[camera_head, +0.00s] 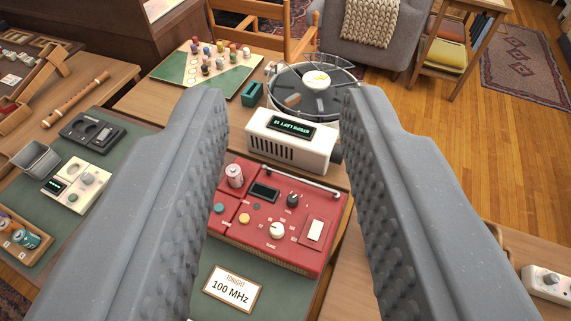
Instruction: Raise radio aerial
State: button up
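A red radio (250,221) lies face up on the table, seen between my gripper fingers. Its face has a small dark display, a black knob, a white knob, coloured buttons, a pale rocker switch and an upright battery-like cylinder. A thin silver rod (301,181) lies low along its far right edge; it looks like the aerial folded down, but I cannot tell it surely from a handle. My gripper (284,96) is wide open and empty, with the radio beyond the fingers. The left finger hides part of the radio's left side.
A white box (315,152) with a lit green display stands just behind the radio. Behind it is a round wire-rimmed device (318,103). A card reading "100 MHz" (233,289) lies in front. A game board (208,87) is at back left. Open wooden floor (510,145) is at right.

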jog(key=n+g+p, duration=1.3)
jog(key=p, duration=1.3)
send_over(287, 175)
jog(key=s+a, duration=0.1)
jog(key=s, duration=0.2)
jog(key=s+f+x, duration=0.1)
jog(key=s+x, duration=0.2)
jog(key=x, duration=1.2)
jog(key=s+x, duration=0.3)
jog(key=x, duration=1.2)
jog(key=shift+h, duration=0.4)
jog(key=p+x, duration=0.1)
jog(key=x, duration=1.1)
jog(key=shift+f, duration=0.25)
grip_shut()
